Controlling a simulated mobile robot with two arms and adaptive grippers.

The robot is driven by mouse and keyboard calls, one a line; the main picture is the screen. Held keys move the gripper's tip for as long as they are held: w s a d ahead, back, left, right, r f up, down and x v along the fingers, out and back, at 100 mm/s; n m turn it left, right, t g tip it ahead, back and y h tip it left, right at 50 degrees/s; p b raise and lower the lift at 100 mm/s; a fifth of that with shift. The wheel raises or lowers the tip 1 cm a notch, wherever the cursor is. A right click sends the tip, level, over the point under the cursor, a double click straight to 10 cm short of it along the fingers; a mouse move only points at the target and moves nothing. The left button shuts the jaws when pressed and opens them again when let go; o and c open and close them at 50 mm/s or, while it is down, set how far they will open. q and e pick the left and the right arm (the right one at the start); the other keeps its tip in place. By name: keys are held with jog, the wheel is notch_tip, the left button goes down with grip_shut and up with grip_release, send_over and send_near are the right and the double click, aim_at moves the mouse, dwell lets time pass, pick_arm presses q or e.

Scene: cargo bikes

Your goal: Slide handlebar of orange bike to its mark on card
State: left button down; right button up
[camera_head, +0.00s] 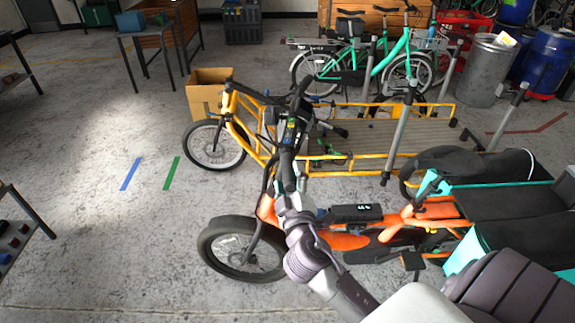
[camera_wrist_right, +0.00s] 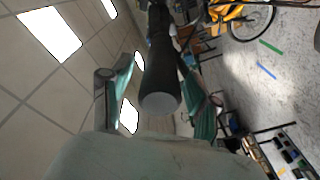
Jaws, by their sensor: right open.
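The orange cargo bike (camera_head: 352,241) stands in the lower middle of the head view, its front wheel (camera_head: 240,252) to the left. Its dark handlebar (camera_head: 288,160) rises above the front end, partly hidden by my right arm and gripper. My right gripper (camera_head: 297,200) is at the handlebar, its jaws open. In the right wrist view, a round black grip end (camera_wrist_right: 160,103) points at the camera between the two parted, teal-padded fingers. I cannot tell whether they touch it. A small white and yellow sheet (camera_head: 503,39) lies on a grey barrel; no marks are readable. My left gripper is not in view.
A yellow cargo bike (camera_head: 340,167) stands close behind the orange one, with a cardboard box (camera_head: 207,90) by its front. A green bike (camera_head: 397,55) is farther back. Blue tape (camera_head: 131,174) and green tape (camera_head: 171,173) mark the open floor at left.

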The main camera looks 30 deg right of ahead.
jog(key=shift+p+x, duration=0.3)
jog(key=shift+x, duration=1.05)
grip_shut()
jog(key=shift+r, duration=0.1)
